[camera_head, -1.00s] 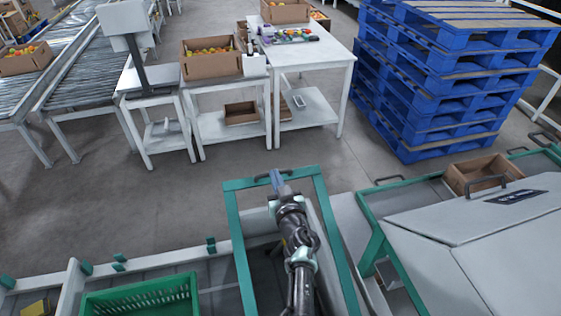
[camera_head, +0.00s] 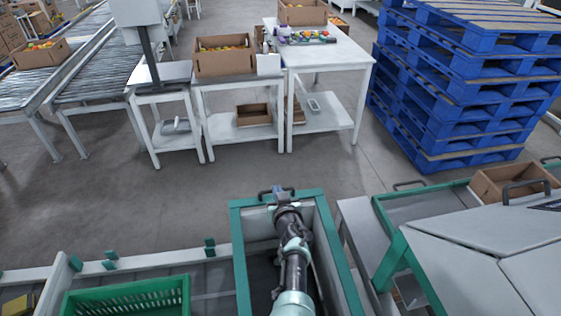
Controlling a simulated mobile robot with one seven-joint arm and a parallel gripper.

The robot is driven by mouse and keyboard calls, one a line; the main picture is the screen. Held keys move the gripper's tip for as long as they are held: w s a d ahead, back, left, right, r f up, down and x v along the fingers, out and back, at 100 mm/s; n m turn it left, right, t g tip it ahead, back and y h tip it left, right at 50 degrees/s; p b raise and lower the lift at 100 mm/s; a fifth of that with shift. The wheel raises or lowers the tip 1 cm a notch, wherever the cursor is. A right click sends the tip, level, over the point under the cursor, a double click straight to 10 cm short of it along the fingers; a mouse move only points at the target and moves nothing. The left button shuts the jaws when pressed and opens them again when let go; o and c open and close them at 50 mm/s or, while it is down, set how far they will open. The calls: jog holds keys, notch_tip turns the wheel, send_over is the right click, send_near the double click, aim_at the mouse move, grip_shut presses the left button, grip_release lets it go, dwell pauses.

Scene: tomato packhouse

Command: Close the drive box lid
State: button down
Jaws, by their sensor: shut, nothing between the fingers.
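A green-rimmed grey box (camera_head: 239,262) stands open at the lower middle, and I look down into its dark inside. A dark handle (camera_head: 265,194) sits on its far rim. I cannot tell whether this is the drive box or which part is its lid. My gripper (camera_head: 283,190) is shut and empty at that far rim, beside or over the handle; contact cannot be told. My arm hides part of the inside. At the right, grey sloping cover panels (camera_head: 470,231) with a dark handle (camera_head: 527,189) lie over a green-framed machine.
A green crate (camera_head: 130,299) lies at lower left. A brown carton (camera_head: 490,182) stands behind the cover panels. White tables (camera_head: 318,82), a roller conveyor (camera_head: 82,92) and stacked blue pallets (camera_head: 455,90) stand further off. Grey floor between is clear.

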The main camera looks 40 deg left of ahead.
jog(key=f+b, duration=0.2)
jog(key=f, duration=0.1)
jog(key=a+f+b, duration=0.1)
jog(key=f+b, duration=0.1)
jog(key=shift+w, duration=0.35)
jog(key=shift+f, duration=0.2)
jog(key=shift+d+f, duration=0.15)
jog(key=shift+s, duration=0.1)
jog(key=shift+r+p, duration=0.5)
jog(key=shift+p, duration=0.1)
jog(key=r+p, duration=0.4)
jog(key=shift+s+d+r+p, duration=0.2)
jog(key=shift+d+r+p, duration=0.1)
jog(key=shift+d+p, duration=0.1)
jog(key=r+p+v, duration=0.1)
jog(key=p+v, duration=0.8)
jog(key=p, duration=0.1)
jog(key=shift+a+r, duration=0.2)
jog(key=shift+a, duration=0.05)
jog(key=shift+w, duration=0.15)
